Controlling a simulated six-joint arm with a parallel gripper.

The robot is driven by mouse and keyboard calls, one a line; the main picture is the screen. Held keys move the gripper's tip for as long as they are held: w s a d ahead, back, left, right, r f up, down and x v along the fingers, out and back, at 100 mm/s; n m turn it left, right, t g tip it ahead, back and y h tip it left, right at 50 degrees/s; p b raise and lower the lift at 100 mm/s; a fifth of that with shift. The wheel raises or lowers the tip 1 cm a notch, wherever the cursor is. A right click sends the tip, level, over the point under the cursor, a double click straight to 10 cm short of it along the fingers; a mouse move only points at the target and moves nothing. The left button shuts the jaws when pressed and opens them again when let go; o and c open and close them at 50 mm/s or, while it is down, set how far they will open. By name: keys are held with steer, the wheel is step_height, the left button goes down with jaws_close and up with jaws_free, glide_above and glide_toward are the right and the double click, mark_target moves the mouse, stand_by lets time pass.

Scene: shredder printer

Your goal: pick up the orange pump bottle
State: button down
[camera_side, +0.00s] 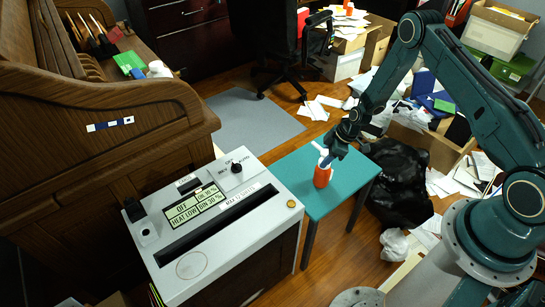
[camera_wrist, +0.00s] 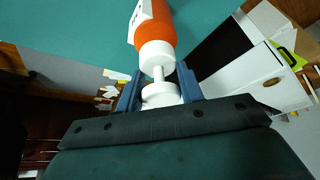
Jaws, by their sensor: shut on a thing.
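The orange pump bottle (camera_side: 322,176) stands upright on the teal table (camera_side: 298,173) in the side view. In the wrist view, its orange body (camera_wrist: 154,26) and white pump top show close up. My gripper (camera_side: 334,152) comes from above and is at the top of the bottle. In the wrist view, the blue fingers of my gripper (camera_wrist: 159,92) are on either side of the white pump head, shut on it. The lower body of the bottle is clear of the fingers. The side view shows no clear gap between bottle and table.
A white shredder (camera_side: 215,225) stands left of the table. A black bag (camera_side: 398,180) lies right of it. Papers and boxes (camera_side: 432,140) crowd the floor at the back right. A wooden roll-top desk (camera_side: 110,150) is at the left. The rest of the tabletop is clear.

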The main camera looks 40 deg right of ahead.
steer(key=shift+r, duration=0.15)
step_height(320, 180, up, 20)
stand_by(0.8)
steer(key=shift+a, duration=0.15)
stand_by(0.4)
